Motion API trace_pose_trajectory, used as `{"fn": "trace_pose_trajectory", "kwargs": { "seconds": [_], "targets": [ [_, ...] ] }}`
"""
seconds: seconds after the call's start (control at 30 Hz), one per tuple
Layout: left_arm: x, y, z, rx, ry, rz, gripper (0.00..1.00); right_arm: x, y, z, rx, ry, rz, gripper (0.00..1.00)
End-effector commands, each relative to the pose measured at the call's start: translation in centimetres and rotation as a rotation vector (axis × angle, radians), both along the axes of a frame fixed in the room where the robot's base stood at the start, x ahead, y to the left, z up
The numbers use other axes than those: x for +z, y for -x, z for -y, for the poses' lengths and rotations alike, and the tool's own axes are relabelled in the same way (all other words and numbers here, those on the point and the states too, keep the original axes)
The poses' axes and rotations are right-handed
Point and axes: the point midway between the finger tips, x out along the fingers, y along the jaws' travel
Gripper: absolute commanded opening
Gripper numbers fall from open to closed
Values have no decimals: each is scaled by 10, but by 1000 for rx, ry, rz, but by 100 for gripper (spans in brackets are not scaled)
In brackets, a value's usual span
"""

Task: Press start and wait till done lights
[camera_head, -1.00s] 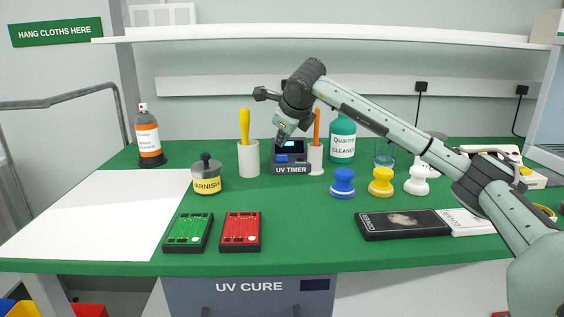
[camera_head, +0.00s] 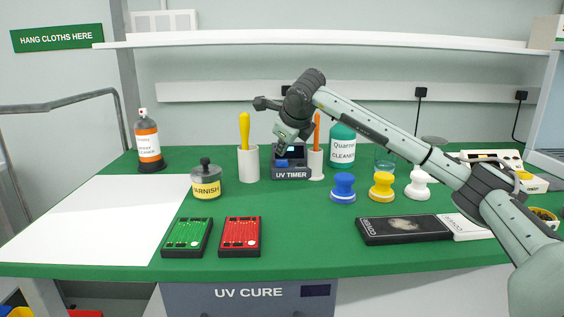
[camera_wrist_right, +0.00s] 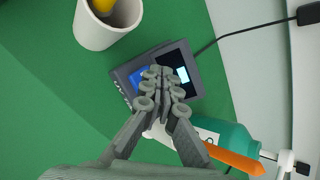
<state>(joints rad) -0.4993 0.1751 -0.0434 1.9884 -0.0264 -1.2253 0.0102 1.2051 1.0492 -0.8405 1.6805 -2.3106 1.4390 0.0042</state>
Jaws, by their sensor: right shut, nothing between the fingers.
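The UV timer (camera_head: 291,174) is a small dark box at the back middle of the green table, with a blue button and a small lit screen. It also shows in the right wrist view (camera_wrist_right: 199,61), with its blue button (camera_wrist_right: 137,78) partly covered and a pale patch on its screen (camera_wrist_right: 183,75). My right gripper (camera_head: 282,151) is shut and empty, pointing down at the timer's top. In the right wrist view its closed fingertips (camera_wrist_right: 163,74) overlap the timer between button and screen. I cannot tell whether they touch it. No done light can be made out. My left gripper is not in view.
A white cup with a yellow handle (camera_head: 248,163) stands close left of the timer. A white cup with an orange handle (camera_head: 315,165) and a cleaner bottle (camera_head: 342,146) stand close right. A varnish jar (camera_head: 206,188) and a blue knobbed piece (camera_head: 343,194) are farther out.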

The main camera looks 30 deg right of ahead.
Motion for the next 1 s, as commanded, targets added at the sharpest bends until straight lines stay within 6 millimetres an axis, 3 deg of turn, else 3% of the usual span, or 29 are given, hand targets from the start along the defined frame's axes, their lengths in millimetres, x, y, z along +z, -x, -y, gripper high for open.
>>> {"fn": "trace_pose_trajectory", "kwargs": {
  "seconds": [1.0],
  "targets": [
    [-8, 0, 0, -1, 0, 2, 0, -9, 0, 0, 0, 0, 0, 0]
  ]
}}
